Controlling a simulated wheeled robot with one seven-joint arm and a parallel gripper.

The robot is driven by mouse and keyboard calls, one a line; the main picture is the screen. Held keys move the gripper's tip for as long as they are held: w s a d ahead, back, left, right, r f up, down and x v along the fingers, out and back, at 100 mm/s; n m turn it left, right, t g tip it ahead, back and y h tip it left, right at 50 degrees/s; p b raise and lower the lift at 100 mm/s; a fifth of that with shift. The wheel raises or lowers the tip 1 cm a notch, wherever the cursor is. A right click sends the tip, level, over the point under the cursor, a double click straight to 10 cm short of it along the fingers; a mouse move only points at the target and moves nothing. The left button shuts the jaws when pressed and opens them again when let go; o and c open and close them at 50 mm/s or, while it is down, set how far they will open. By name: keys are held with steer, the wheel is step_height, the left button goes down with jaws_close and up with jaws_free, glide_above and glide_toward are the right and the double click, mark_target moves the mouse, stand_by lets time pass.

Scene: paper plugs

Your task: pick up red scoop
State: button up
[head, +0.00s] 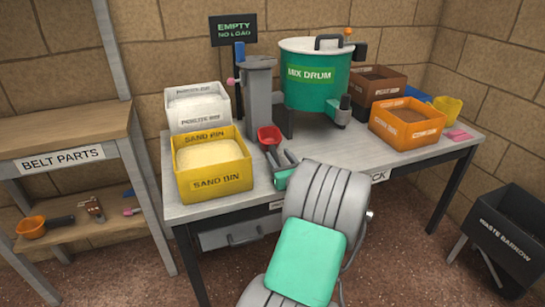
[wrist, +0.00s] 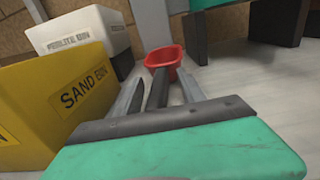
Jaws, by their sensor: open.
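The red scoop (head: 269,134) lies on the workbench, just right of the yellow sand bin. Its red bowl (wrist: 163,58) points away from me in the wrist view. Its dark handle (wrist: 157,90) runs back toward my palm. My gripper (head: 281,157) is open, low over the bench, with its fingers pointing at the scoop. In the wrist view the two grey fingers (wrist: 159,77) stand on either side of the handle, with the bowl beyond their tips. The back end of the handle is hidden by my gripper's body.
The yellow sand bin (head: 215,182) stands close on the left, with the white perlite bin (head: 197,117) behind it. A grey post (head: 260,100) and the green mix drum (head: 315,92) rise behind the scoop. An orange bin (head: 407,129) stands at right. Bench space between is clear.

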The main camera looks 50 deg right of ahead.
jaws_close()
stand_by(0.5)
